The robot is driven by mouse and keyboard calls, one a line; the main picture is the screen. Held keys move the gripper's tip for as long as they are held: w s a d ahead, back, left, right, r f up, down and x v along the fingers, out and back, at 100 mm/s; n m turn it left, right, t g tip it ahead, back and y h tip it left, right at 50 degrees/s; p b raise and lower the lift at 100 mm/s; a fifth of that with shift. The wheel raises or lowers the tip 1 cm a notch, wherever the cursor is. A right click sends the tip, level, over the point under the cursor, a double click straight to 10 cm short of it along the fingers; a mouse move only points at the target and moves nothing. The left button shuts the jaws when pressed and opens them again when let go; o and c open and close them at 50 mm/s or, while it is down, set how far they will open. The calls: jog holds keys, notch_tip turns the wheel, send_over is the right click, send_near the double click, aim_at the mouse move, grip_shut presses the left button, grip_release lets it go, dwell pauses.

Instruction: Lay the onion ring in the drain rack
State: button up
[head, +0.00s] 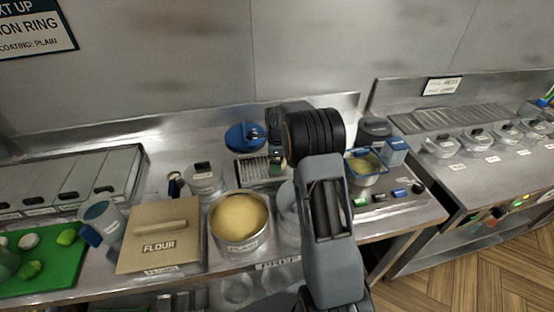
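The drain rack (250,174) looks to be the small metal tray with a wire grid behind the yellow-filled pot, partly covered by my arm. My gripper (276,158) is at the end of the arm, over or beside the right part of this rack. It is small and partly hidden by my wrist, so I cannot tell whether its fingers are open or shut. I cannot make out an onion ring at the gripper or on the rack. A wall sign (35,28) at the upper left reads in part "ION RING" and "COATING: PLAIN".
A flour box (160,246) and a round pot of yellow contents (240,218) stand at the front. A blue round item (245,136) lies behind the rack. A blue-rimmed fryer (366,168) stands right of my arm. A green board (50,262) is at left.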

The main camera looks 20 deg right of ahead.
notch_tip(320, 180, up, 14)
jog(key=b, duration=0.1)
dwell(0.6)
jog(key=s+a+n+t, duration=0.2)
jog(key=s+a+n, duration=0.3)
jog(key=s+n, duration=0.7)
jog(key=s+a+n+t, duration=0.2)
jog(key=s+a+n, duration=0.4)
jog(key=s+n, duration=0.6)
jog(key=shift+s+a+f, duration=0.15)
jog(key=shift+s+a, duration=0.05)
jog(key=shift+s, duration=1.05)
